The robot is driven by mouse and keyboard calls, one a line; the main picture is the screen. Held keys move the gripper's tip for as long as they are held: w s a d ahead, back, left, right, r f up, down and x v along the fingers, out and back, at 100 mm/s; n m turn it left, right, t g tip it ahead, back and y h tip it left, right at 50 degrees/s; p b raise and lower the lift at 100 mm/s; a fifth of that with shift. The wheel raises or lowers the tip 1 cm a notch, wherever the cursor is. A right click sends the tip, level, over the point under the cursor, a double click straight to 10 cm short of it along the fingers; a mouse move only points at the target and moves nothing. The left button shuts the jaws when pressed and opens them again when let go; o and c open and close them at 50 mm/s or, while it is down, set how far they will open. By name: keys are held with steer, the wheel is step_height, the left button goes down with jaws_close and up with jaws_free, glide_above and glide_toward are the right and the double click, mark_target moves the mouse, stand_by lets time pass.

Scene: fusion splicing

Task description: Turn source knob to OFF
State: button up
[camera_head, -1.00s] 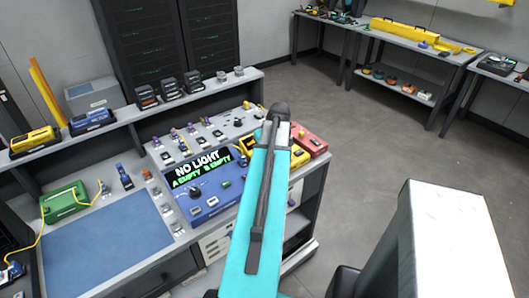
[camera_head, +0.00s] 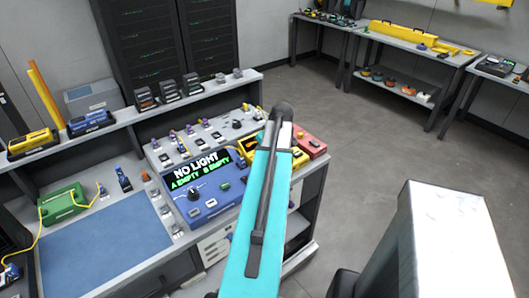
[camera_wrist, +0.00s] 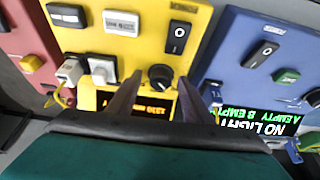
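A black round knob (camera_wrist: 160,76) sits on the face of a yellow device (camera_wrist: 140,50), above a small display with orange text in the wrist view. My gripper (camera_wrist: 158,82) is open, with one finger on each side of this knob. I cannot tell whether the fingers touch it. The label above the device's rocker switch (camera_wrist: 179,38) is too blurred to read. The yellow device shows partly behind my arm in the head view (camera_head: 299,158), where my fingers are hidden. A blue device (camera_head: 212,205) to its left also has a knob (camera_head: 195,193); its screen reads "NO LIGHT, A EMPTY, B EMPTY".
A red device (camera_head: 312,142) stands close beside the yellow one. White plugs (camera_wrist: 102,68) sit near my left finger. A blue mat (camera_head: 105,245) and green box (camera_head: 64,203) lie farther left on the bench. Open floor is on the right.

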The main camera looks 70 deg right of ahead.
steer(key=shift+r, duration=0.1)
steer(key=shift+r, duration=0.15)
steer(key=b+v, duration=0.2)
steer(key=v, duration=1.1)
steer(key=shift+b, duration=0.3)
steer(key=shift+s+r, duration=0.1)
steer(key=shift+s, duration=0.05)
stand_by(0.5)
